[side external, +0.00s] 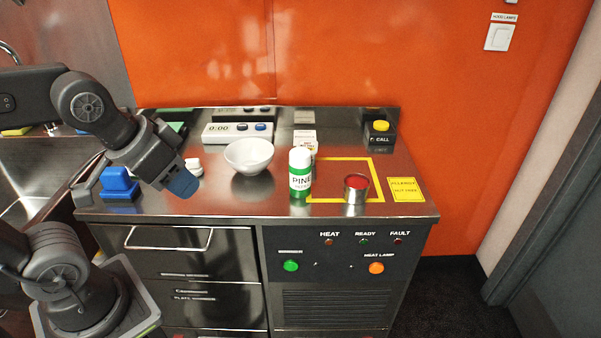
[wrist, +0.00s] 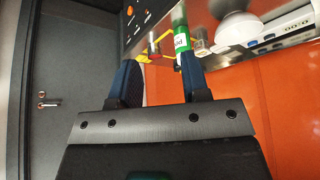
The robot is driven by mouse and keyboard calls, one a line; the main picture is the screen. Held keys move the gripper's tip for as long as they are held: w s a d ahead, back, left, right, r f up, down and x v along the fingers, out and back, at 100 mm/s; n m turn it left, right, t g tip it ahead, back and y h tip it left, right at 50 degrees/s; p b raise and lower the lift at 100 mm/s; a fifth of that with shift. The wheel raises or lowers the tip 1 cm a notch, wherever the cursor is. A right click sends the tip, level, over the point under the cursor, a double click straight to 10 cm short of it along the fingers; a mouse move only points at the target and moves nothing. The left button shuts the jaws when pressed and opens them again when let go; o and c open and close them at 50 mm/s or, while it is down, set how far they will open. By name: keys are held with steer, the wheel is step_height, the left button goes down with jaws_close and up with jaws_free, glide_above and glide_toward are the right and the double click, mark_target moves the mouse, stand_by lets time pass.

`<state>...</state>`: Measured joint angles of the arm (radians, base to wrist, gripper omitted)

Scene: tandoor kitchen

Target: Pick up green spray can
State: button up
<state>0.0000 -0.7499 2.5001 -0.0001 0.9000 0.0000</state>
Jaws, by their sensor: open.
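The green spray can (side external: 300,173) stands upright on the steel counter, with a white cap and a white label reading "PINE". It also shows in the wrist view (wrist: 181,40), beyond the fingers and partly hidden by the right one. My gripper (side external: 184,184) is at the left over the counter, well to the left of the can and apart from it. In the wrist view its two blue fingers (wrist: 160,82) are spread with nothing between them.
A white bowl (side external: 249,154) stands left of the can. An open red-filled tin (side external: 356,189) stands to its right, by a yellow taped square (side external: 376,165). A blue block (side external: 119,184) sits at the counter's left. A call button box (side external: 380,132) is at the back right.

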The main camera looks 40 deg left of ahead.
steer(key=shift+o, duration=0.3)
steer(key=o, duration=0.8)
steer(key=w+r+m+g, duration=0.1)
steer(key=w+r+m, duration=0.35)
steer(key=w, duration=0.35)
steer(key=m+g+y, duration=0.2)
steer(key=m+g, duration=0.3)
steer(key=m, duration=0.6)
glide_above(300, 152)
steer(key=d, duration=0.1)
step_height(300, 152, down, 6)
steer(key=r, duration=0.1)
steer(key=f, duration=0.4)
steer(key=a+f, duration=0.1)
steer(key=f, duration=0.8)
steer(key=shift+a+f, duration=0.15)
steer(key=shift+f, duration=0.1)
